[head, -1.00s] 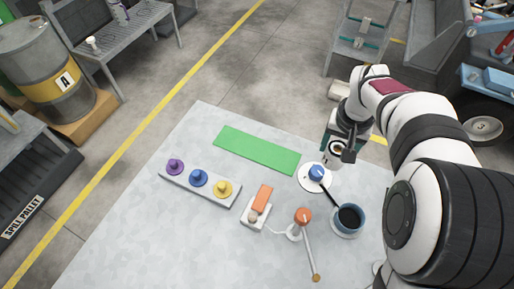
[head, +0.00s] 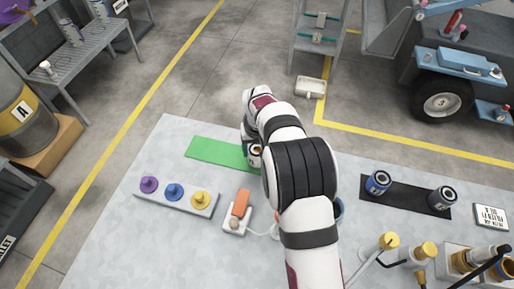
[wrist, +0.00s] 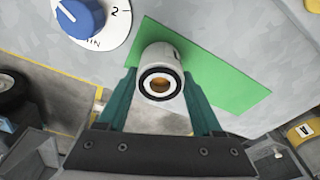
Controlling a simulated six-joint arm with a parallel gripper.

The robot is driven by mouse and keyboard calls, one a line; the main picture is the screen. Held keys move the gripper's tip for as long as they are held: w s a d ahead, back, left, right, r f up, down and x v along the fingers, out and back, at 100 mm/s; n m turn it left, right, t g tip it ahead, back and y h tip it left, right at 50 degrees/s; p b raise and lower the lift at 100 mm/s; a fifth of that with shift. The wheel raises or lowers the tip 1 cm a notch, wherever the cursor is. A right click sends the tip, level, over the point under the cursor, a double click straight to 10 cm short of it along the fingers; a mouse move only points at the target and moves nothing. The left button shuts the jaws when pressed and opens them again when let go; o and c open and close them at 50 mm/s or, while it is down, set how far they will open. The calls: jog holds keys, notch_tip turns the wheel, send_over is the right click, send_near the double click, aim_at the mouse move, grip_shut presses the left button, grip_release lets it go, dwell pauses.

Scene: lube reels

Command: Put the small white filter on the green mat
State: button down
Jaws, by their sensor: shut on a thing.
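The small white filter (wrist: 155,50) is a short cylinder with a black ring and an orange-brown centre at its near end. My gripper (wrist: 160,88) is shut on it, one teal finger on each side. The green mat (wrist: 208,85) lies beyond the filter in the wrist view, and the filter overlaps its edge there. In the head view, the green mat (head: 212,151) is flat on the table, its right end hidden by my arm. My gripper (head: 253,155) is at that end, partly hidden. I cannot tell the filter's height above the mat.
A blue dial (wrist: 80,16) on a white disc is beside the mat. A rack (head: 177,198) with purple, blue and yellow knobs and an orange switch (head: 240,203) stand nearer. Blue and dark cans stand on a black mat (head: 408,197) at right. A blue cup is mostly hidden.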

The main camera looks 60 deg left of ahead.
jog(key=shift+c, duration=0.2)
grip_release()
